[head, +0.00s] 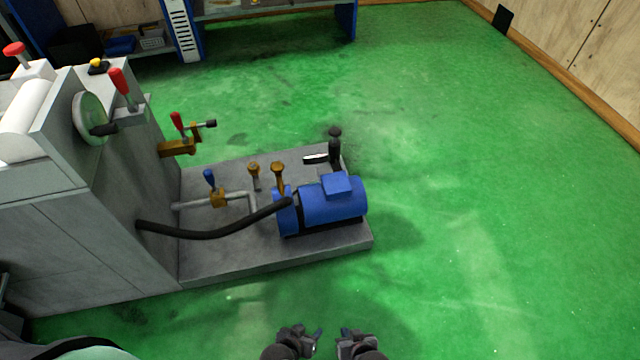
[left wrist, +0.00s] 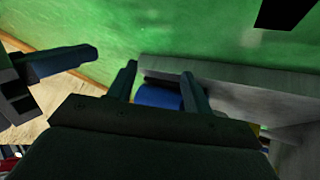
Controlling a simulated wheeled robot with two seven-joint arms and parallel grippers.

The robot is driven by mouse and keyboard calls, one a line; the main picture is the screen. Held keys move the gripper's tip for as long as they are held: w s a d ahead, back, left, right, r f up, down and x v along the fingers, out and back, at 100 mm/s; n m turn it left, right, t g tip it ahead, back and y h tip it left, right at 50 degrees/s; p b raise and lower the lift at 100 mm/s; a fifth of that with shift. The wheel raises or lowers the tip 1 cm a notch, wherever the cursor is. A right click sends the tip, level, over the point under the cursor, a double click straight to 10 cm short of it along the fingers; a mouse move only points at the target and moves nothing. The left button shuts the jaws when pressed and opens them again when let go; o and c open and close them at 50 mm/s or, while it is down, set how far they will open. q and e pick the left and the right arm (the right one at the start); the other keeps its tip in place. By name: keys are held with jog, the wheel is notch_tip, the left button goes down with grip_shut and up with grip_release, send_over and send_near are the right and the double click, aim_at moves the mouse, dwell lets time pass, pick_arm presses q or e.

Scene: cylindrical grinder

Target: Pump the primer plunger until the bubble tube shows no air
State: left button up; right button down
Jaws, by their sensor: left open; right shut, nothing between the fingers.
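A dark upright post with a round black knob (head: 335,133), apparently the primer plunger, stands at the back right of the grey base slab. A short pale tube (head: 316,159) sticks out left of it, perhaps the bubble tube; any air inside is too small to tell. My left gripper (head: 316,336) is low at the bottom of the head view, open, empty and well short of the slab. Its two fingers (left wrist: 158,84) stand apart in the left wrist view. My right gripper (head: 347,331) is beside it, shut and empty; it also shows in the left wrist view (left wrist: 92,52).
A blue motor (head: 330,205) sits on the slab (head: 225,262) in front of the post. Brass fittings (head: 278,172), a blue-handled valve (head: 210,182) and a black hose (head: 200,233) lie left of it. The grey machine (head: 90,235) stands left. Green floor is clear to the right.

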pick_arm(q)
jog(key=shift+s, duration=0.1)
grip_shut()
dwell(1.3)
